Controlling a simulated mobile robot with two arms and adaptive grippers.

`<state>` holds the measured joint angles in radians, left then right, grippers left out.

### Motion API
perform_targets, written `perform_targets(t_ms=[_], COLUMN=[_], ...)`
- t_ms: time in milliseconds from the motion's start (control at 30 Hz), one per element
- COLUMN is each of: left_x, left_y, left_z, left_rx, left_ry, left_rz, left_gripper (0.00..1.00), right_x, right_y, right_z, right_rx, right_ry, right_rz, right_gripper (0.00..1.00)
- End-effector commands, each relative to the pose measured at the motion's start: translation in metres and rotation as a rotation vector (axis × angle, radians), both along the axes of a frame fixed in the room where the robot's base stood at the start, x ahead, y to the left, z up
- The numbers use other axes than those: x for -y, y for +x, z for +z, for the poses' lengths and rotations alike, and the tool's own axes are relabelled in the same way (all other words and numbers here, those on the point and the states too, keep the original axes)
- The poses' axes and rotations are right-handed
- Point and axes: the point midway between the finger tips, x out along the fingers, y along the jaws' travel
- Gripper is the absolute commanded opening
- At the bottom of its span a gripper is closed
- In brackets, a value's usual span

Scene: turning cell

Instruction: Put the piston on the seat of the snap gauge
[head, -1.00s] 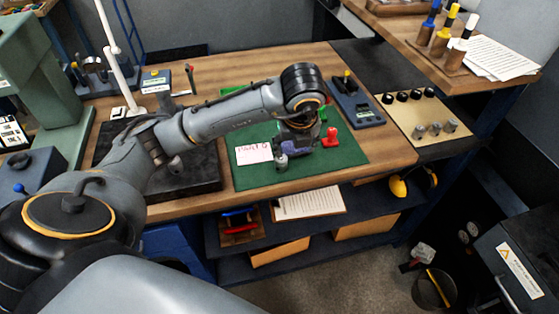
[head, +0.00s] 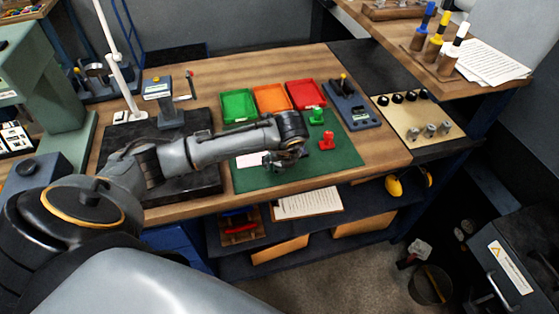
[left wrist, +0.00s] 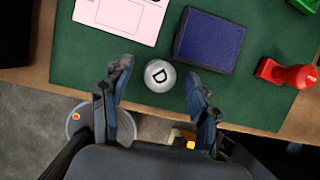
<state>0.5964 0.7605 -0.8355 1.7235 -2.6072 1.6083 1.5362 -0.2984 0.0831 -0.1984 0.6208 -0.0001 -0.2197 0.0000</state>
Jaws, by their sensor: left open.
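The piston (left wrist: 160,75) shows in the left wrist view as a round silver top marked D, on the green mat (left wrist: 75,60). My left gripper (left wrist: 157,84) is open, its fingers to either side of the piston with gaps. In the head view my left gripper (head: 287,160) is low over the mat and largely hides the piston. A grey gauge with a small display (head: 158,88) stands at the black plate on the left; it looks like the snap gauge, but its seat is not clear. My right gripper is not in view.
A blue pad (left wrist: 207,40), a white-pink card (left wrist: 125,15) and a red stamp (left wrist: 287,73) lie close around the piston. Green (head: 238,105), orange (head: 271,98) and red (head: 306,93) trays stand behind the mat. The black plate (head: 190,180) has bare room in front.

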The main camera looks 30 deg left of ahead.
Motion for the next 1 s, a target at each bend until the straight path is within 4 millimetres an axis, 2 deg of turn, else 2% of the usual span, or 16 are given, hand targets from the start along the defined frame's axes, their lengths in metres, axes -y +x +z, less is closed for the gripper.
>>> perform_targets(t_ms=[133,367,667,1000], left_x=[-0.0039,-0.0040,-0.0040,-0.0042], left_y=[0.0034,0.0042,0.0042,0.0047], left_z=[-0.0119,-0.0143,-0.0139,-0.0118], left_rx=[0.000,0.001,0.002,0.003], left_ry=[-0.001,-0.001,-0.001,-0.002], left_rz=[0.001,-0.001,0.000,0.001], left_gripper=[0.60,0.60,0.01,0.00], right_x=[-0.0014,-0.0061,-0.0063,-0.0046], right_y=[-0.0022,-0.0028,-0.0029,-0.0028], right_z=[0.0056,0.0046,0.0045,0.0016], right_rx=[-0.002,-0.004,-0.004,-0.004], right_ry=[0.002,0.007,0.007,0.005], right_rz=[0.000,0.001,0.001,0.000], right_gripper=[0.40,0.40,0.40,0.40])
